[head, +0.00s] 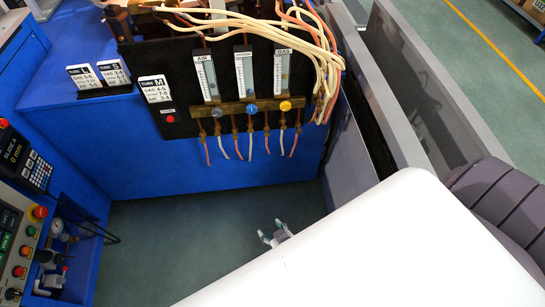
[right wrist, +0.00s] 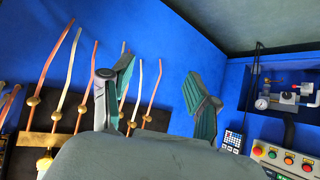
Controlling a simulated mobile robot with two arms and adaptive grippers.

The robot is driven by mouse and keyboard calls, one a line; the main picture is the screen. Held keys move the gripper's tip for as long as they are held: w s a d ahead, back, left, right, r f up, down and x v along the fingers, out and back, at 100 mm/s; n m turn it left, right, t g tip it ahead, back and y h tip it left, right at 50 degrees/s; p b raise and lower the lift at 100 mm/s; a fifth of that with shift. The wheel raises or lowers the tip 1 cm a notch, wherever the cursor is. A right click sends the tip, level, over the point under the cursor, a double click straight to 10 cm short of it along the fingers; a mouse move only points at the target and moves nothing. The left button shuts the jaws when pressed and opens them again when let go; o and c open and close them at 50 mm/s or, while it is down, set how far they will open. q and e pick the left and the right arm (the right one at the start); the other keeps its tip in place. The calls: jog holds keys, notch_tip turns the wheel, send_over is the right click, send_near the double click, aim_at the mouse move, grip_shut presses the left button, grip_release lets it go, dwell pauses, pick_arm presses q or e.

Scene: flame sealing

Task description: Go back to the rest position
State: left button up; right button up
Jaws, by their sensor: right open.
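My right gripper (head: 273,233) shows small in the head view, low over the dark floor in front of the blue machine, partly hidden by my own white body. In the right wrist view its two teal-padded fingers (right wrist: 160,98) are spread apart with nothing between them. The gripper is apart from the flow meter panel (head: 180,62). My left gripper is in neither view.
The black panel carries several flow meters, coloured knobs and hanging tubes (head: 250,140). Tube cards (head: 85,77) stand on the blue top. A control panel (head: 20,240) is at left, a grey wall (head: 400,80) at right. The floor (head: 170,240) between is clear.

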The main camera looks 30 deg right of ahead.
dwell(0.5)
jog(key=s+d+f+g, duration=0.1)
jog(key=s+f+g, duration=0.2)
jog(key=s, duration=0.6)
jog(key=s+d+f+n+g, duration=0.1)
jog(key=s+d+f+g, duration=0.1)
jog(key=s+f, duration=0.4)
jog(key=s+d+f+g, duration=0.2)
jog(key=s+f+g, duration=0.2)
jog(key=s, duration=0.9)
jog(key=shift+s+f+n, duration=0.35)
jog(key=shift+f+n, duration=0.05)
jog(key=shift+f, duration=0.25)
jog(key=shift+o, duration=0.2)
